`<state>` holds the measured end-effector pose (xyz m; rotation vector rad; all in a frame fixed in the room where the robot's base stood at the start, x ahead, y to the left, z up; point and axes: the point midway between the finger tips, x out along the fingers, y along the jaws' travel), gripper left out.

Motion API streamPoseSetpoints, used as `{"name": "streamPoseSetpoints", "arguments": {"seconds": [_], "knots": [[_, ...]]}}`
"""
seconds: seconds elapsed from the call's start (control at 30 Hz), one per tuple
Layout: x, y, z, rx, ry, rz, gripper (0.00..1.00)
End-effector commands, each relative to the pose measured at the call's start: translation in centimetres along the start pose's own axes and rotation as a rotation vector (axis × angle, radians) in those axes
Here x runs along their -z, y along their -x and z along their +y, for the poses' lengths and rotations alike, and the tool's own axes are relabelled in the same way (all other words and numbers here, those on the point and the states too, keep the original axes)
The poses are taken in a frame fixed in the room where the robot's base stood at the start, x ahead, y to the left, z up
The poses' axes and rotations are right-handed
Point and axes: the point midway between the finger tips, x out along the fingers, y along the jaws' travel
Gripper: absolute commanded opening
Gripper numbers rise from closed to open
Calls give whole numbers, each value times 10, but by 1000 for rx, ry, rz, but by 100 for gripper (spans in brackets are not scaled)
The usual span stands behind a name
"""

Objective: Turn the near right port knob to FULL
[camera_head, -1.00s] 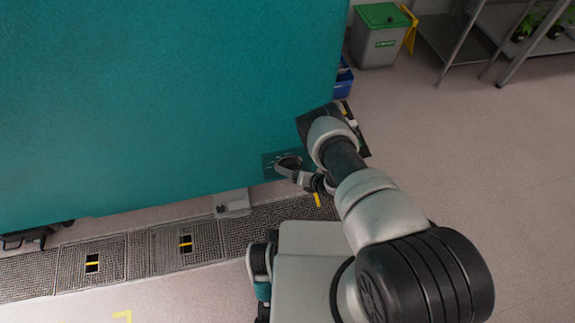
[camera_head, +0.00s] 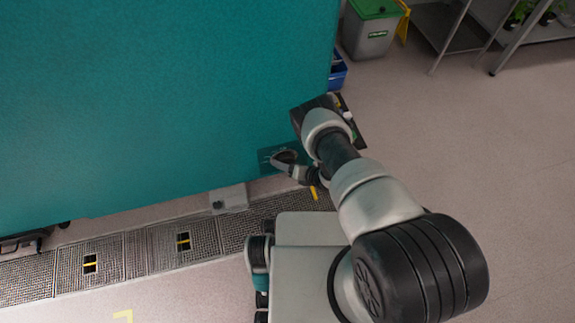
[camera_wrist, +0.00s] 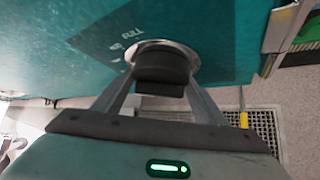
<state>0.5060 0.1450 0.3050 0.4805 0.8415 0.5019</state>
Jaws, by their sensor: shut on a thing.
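The port knob (camera_wrist: 162,64) is a dark, rounded grip in a pale metal ring on the teal chamber wall (camera_wrist: 60,50). Small white lettering that reads FULL (camera_wrist: 130,28) is printed on the wall to its upper left in the wrist view. Other white marks lie below that word, too blurred to read. My gripper (camera_wrist: 158,88) is shut on the knob, one finger on each side. In the head view my gripper (camera_head: 293,168) is at a darker teal panel (camera_head: 265,156) on the wall's lower right. The knob's pointer direction cannot be told.
A grey box (camera_head: 229,198) with a dark knob sits under the wall edge. Floor gratings (camera_head: 150,250) run along the wall. A green-lidded bin (camera_head: 372,32), a blue crate (camera_head: 338,72) and a metal shelf (camera_head: 455,32) stand behind. Floor at right is clear.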

Motion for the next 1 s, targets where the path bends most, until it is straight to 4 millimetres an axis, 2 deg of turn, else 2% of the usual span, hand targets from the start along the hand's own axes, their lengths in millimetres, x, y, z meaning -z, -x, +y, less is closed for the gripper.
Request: {"name": "streamPoseSetpoints", "arguments": {"seconds": [0.9, 0.93, 0.97, 1.0], "knots": [[-1, -1, 0, 1, 0, -2, 43], [-1, -1, 0, 1, 0, -2, 69], [-1, -1, 0, 1, 0, -2, 74], [-1, -1, 0, 1, 0, -2, 75]]}}
